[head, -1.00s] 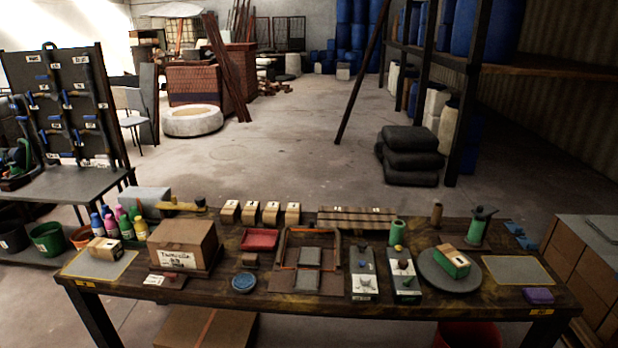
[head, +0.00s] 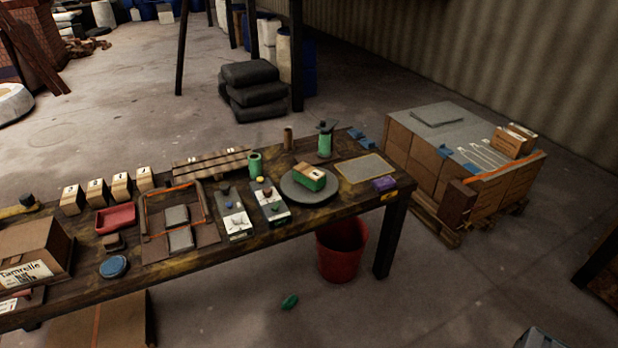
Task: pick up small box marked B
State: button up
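Several small tan boxes with white labels stand in a row (head: 97,191) along the back left of the workbench. Another small box (head: 310,177), tan on top with green sides, sits on the round grey disc (head: 297,196). Two small labelled boxes (head: 510,142) lie on top of the large carton stack at the right. The letters on all these labels are too small to read, so I cannot tell which box is marked B. My gripper is not in view.
The workbench (head: 220,259) also holds a large carton (head: 33,250), a red tray (head: 116,218) and green cylinders. A red bucket (head: 341,250) stands under its right end. The carton stack (head: 418,150) rests on a pallet.

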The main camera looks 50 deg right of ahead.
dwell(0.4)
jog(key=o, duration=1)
